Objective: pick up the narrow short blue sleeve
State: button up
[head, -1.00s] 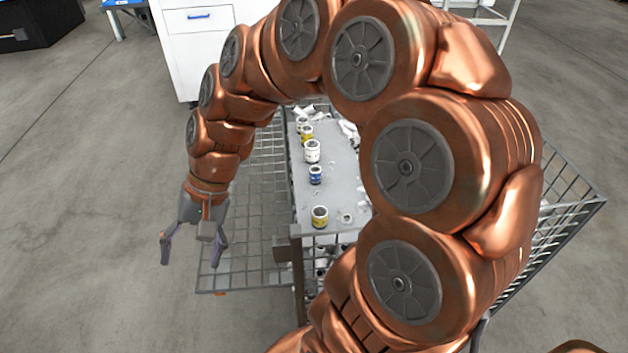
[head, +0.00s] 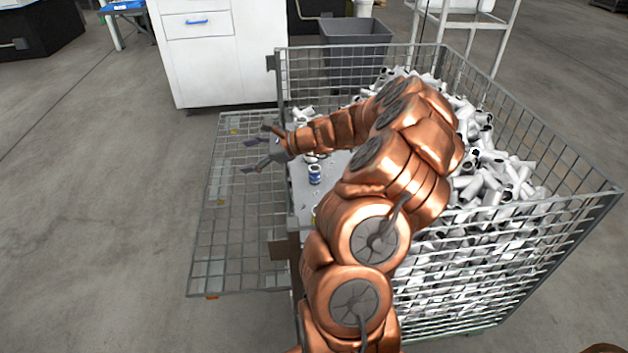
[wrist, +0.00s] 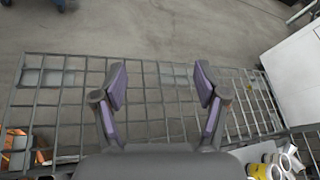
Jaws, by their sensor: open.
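The blue sleeve (head: 315,174), short and upright with a pale band, stands on the grey shelf (head: 300,196) inside the cage, just left of my arm. My gripper (head: 256,150) is open and empty, out to the left of the shelf and above the folded-down mesh panel, pointing left. It is up and left of the blue sleeve and apart from it. In the wrist view my open fingers (wrist: 160,78) have only mesh and floor between them. I cannot make out the blue sleeve in the wrist view.
A yellow sleeve (wrist: 262,172) and white ones show at the wrist view's lower right. My arm hides part of the shelf. The mesh cage (head: 520,270) holds a heap of white sleeves (head: 490,180). A white cabinet (head: 225,60) stands behind; floor at left is clear.

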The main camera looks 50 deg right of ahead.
jog(key=s+d+f+m+t+h+b, duration=0.3)
jog(key=d+f+m, duration=0.5)
jog(key=d, duration=0.7)
jog(key=m+h, duration=0.3)
jog(key=h, duration=0.1)
send_near(319, 170)
jog(key=shift+g, duration=0.3)
jog(key=x, duration=0.4)
jog(key=shift+w, duration=0.4)
jog(key=shift+x, duration=3.8)
jog(key=shift+c, duration=0.3)
grip_shut()
